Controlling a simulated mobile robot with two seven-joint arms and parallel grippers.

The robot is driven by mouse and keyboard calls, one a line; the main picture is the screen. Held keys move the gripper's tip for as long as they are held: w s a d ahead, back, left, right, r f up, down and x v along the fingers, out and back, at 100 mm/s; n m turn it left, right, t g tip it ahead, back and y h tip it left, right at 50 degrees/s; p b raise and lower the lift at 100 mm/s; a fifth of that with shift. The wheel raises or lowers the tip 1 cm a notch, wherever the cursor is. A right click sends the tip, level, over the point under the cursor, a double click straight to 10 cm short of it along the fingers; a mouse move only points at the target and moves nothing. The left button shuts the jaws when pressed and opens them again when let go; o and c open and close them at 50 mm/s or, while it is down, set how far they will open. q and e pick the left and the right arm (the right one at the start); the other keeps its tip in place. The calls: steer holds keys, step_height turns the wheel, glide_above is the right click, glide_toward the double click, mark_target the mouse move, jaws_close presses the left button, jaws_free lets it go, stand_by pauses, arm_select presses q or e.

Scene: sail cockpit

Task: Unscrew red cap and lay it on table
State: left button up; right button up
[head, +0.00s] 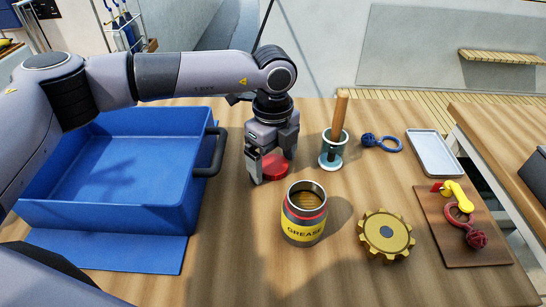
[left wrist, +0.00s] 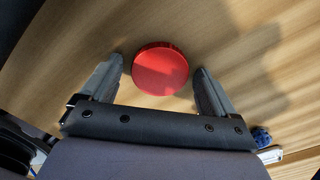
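The red cap (head: 274,167) lies flat on the wooden table (head: 235,225), and it also shows in the left wrist view (left wrist: 160,69). My left gripper (head: 272,172) points down over the cap. Its fingers are spread on both sides of the cap, with gaps between them and the cap in the left wrist view (left wrist: 158,82). The yellow grease can (head: 304,222) stands upright and open in front of the cap, with brown grease visible inside. My right gripper is not in view.
A blue bin (head: 120,217) with a dark handle stands at the left. A teal holder with a wooden handle (head: 333,150), a blue shackle (head: 381,143), a pale tray (head: 434,153) and a yellow gear (head: 386,234) stand right. A brown board (head: 485,250) holds red and yellow hardware.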

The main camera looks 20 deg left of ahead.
mark_target(273, 164)
arm_select(q)
step_height(273, 164, up, 12)
steer(key=shift+r+p, duration=0.2)
steer(key=shift+p, duration=0.1)
